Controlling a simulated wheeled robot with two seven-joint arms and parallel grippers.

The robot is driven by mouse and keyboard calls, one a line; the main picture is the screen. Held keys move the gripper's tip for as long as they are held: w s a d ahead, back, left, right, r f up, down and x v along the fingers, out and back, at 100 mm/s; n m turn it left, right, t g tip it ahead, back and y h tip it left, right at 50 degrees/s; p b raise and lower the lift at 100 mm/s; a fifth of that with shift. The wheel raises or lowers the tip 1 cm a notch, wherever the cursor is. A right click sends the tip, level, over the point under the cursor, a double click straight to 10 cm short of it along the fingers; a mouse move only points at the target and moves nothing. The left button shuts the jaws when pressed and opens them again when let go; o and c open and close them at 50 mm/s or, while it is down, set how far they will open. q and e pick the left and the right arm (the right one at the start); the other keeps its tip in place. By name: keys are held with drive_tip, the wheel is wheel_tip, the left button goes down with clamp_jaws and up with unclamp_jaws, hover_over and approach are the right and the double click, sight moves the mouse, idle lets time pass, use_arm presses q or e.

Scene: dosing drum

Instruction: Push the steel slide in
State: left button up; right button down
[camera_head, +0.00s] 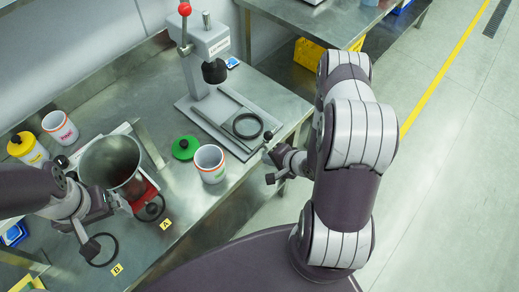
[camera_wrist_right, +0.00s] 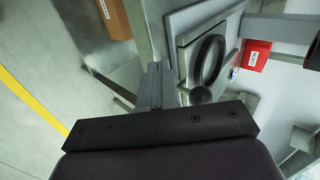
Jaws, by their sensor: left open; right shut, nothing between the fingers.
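The steel slide (camera_head: 230,121) lies on the base plate of the press (camera_head: 205,42), with a black ring (camera_head: 248,125) at its near end and a dark round knob (camera_head: 268,135) beyond the ring. In the right wrist view the ring (camera_wrist_right: 208,62) and knob (camera_wrist_right: 200,95) also show. My right gripper (camera_head: 268,166) is shut and empty, just off the knob end of the slide; its fingers (camera_wrist_right: 155,82) appear beside the knob, and contact cannot be told. My left gripper (camera_head: 95,222) is open beside the steel vessel (camera_head: 111,163), at the left.
A white cup (camera_head: 209,163) and green lid (camera_head: 185,148) stand in front of the press. Labels A (camera_head: 166,224) and B (camera_head: 117,270) mark the table's front. Open floor lies to the right.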

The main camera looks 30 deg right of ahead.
sight(225, 127)
drive_tip(key=shift+w+a+r+p, duration=0.15)
drive_tip(key=shift+w+p, duration=0.1)
drive_tip(key=shift+w, duration=0.4)
drive_tip(key=shift+w+a+f+p, duration=0.1)
drive_tip(key=shift+w+a+p, duration=0.1)
drive_tip(key=shift+w, duration=0.85)
use_arm(q)
drive_tip(key=shift+d+r, duration=0.2)
drive_tip(key=shift+r, duration=0.45)
use_arm(e)
drive_tip(key=shift+w+a, duration=0.1)
drive_tip(key=shift+a, duration=0.15)
drive_tip(key=shift+w, duration=0.3)
drive_tip(key=w+a+b, duration=0.1)
drive_tip(key=w, duration=0.3)
drive_tip(key=w+a, duration=0.2)
drive_tip(key=w, duration=0.2)
drive_tip(key=w+a+b, duration=0.1)
drive_tip(key=w+a, duration=0.1)
drive_tip(key=w, duration=0.2)
drive_tip(key=shift+w+a+b, duration=0.1)
drive_tip(key=shift+b, duration=0.2)
use_arm(q)
drive_tip(key=f, duration=0.2)
drive_tip(key=shift+s+d+f, duration=0.1)
drive_tip(key=shift+s+f, duration=0.1)
drive_tip(key=shift+f, duration=0.1)
use_arm(e)
drive_tip(key=shift+w, duration=0.15)
